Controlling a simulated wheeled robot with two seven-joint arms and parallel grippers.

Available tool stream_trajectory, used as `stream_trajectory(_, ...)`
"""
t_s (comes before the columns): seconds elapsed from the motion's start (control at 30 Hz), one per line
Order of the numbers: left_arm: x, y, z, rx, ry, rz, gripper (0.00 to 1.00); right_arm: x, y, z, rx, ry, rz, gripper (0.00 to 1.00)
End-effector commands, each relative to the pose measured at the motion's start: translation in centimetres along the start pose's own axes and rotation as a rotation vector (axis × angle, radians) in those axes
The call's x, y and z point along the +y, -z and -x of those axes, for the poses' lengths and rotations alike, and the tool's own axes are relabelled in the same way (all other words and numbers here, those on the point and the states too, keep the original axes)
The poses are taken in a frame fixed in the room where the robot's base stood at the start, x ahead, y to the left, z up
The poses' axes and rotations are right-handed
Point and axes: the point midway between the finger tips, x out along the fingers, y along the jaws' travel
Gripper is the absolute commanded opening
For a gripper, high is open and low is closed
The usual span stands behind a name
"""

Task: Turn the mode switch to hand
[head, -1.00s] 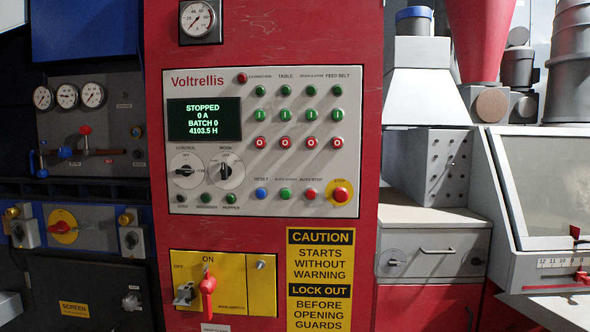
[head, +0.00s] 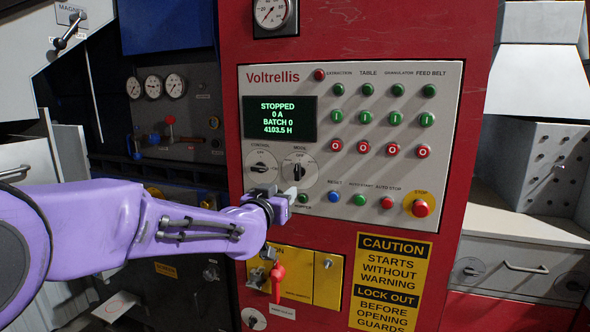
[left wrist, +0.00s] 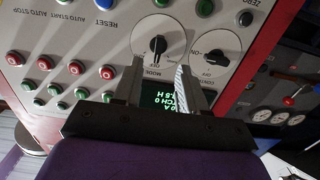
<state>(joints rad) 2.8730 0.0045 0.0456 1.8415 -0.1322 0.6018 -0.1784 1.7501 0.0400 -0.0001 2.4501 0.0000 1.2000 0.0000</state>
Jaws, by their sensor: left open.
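The mode switch (head: 298,172) is a black knob on a round pale dial on the grey control panel. Its grip bar stands about upright. In the left wrist view, which is upside down, the mode switch (left wrist: 156,45) shows just beyond the fingertips. My left gripper (head: 277,191) is in front of the panel, just below the dials, its two fingers apart and empty. In the left wrist view, the open jaws of my left gripper (left wrist: 158,75) are roughly in line with the mode switch, with no contact visible. The right gripper is not in view.
The similar control switch (head: 262,168) sits just left of the mode switch. The display (head: 280,119) reads STOPPED. Buttons crowd nearby, including the blue reset (head: 334,197) and the red stop button (head: 420,207). A red handle (head: 277,277) on a yellow plate sits below.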

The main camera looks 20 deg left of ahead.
Motion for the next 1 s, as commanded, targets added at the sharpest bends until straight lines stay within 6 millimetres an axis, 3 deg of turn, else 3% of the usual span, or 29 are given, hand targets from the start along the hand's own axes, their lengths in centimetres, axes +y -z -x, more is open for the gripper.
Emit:
stream_trajectory(0.03,0.1,1.3,0.0,0.014,-0.002,-0.009,0.41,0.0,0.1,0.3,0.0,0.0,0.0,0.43)
stream_trajectory(0.13,0.1,2.0,-0.8,0.021,-0.003,-0.014,0.41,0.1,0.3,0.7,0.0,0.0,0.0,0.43)
stream_trajectory(0.4,0.0,2.2,-6.8,0.019,-0.002,-0.012,0.41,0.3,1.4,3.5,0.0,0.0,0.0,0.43)
stream_trajectory(0.6,0.1,2.0,-9.8,0.02,-0.003,-0.011,0.41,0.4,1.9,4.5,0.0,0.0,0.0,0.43)
stream_trajectory(0.93,0.1,1.7,-10.4,0.02,-0.003,-0.011,0.41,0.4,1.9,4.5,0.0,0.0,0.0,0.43)
stream_trajectory(0.97,0.1,1.7,-10.4,0.02,-0.003,-0.011,0.35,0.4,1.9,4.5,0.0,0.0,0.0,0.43)
stream_trajectory(1.0,0.1,1.7,-10.4,0.02,-0.002,-0.011,0.22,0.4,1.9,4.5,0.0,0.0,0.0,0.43)
